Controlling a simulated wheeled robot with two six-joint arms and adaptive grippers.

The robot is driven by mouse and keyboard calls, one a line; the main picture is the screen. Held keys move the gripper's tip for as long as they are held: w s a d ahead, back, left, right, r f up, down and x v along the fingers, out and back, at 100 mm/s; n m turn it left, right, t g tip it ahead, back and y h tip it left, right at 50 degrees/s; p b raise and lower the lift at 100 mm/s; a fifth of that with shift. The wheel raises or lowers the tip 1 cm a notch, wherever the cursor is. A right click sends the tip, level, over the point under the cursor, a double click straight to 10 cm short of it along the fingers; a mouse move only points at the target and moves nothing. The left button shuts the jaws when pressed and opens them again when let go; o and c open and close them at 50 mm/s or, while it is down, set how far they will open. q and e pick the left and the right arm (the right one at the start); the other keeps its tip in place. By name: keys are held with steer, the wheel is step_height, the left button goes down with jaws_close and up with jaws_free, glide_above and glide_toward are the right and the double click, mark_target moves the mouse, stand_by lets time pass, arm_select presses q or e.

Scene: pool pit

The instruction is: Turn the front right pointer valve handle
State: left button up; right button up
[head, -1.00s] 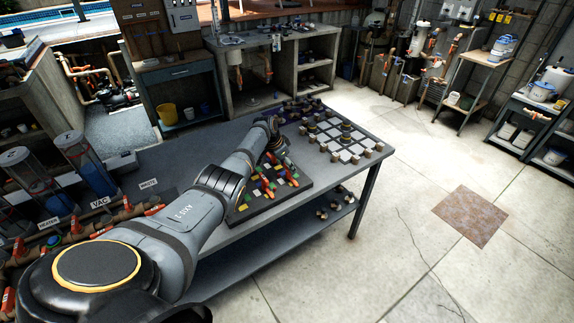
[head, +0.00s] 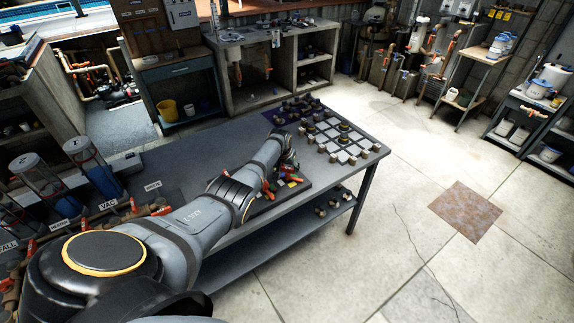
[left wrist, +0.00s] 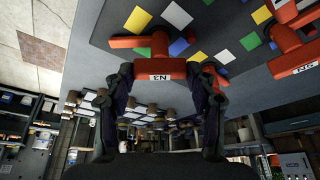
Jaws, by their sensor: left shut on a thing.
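In the left wrist view my left gripper (left wrist: 160,78) has its two dark fingers on either side of a red valve handle (left wrist: 157,66) with a white label that seems to read "EN", and is shut on it. A second red handle (left wrist: 290,58) with a white label is at the right of that view. The handles are on a dark board (left wrist: 85,22) with coloured squares. In the head view the arm hides most of the board (head: 302,186), and the fingertips are hard to make out. My right gripper is not in view.
A grey table (head: 190,160) carries the board. Beyond the gripper lies a grid of pale tiles with small blocks (head: 340,140). Clear tubes (head: 35,175) and pipes stand at the left. The floor (head: 400,200) right of the table is open.

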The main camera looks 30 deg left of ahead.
arm_select(q)
steer(key=n, duration=0.2)
steer(key=shift+d+f+n+g+y+b, duration=0.15)
steer(key=shift+n+g+y+b, duration=0.15)
steer(key=shift+n+y+b, duration=0.1)
steer(key=shift+w+n+y+b, duration=0.1)
steer(key=shift+n+y+b, duration=0.35)
steer(key=shift+n, duration=0.45)
steer(key=n+g+b, duration=0.1)
steer(key=n+b, duration=0.2)
steer(key=shift+f+y+b, duration=0.15)
steer(key=shift+y+b, duration=0.15)
steer(key=shift+y, duration=0.05)
steer(key=shift+d+r+n+g+b, duration=0.15)
steer(key=shift+n+g+b, duration=0.35)
steer(key=shift+n+b, duration=0.8)
steer(key=shift+r, duration=0.1)
steer(key=o, duration=1.2)
steer(key=shift+c, duration=0.2)
steer(key=shift+w, duration=0.1)
steer(key=shift+r, duration=0.1)
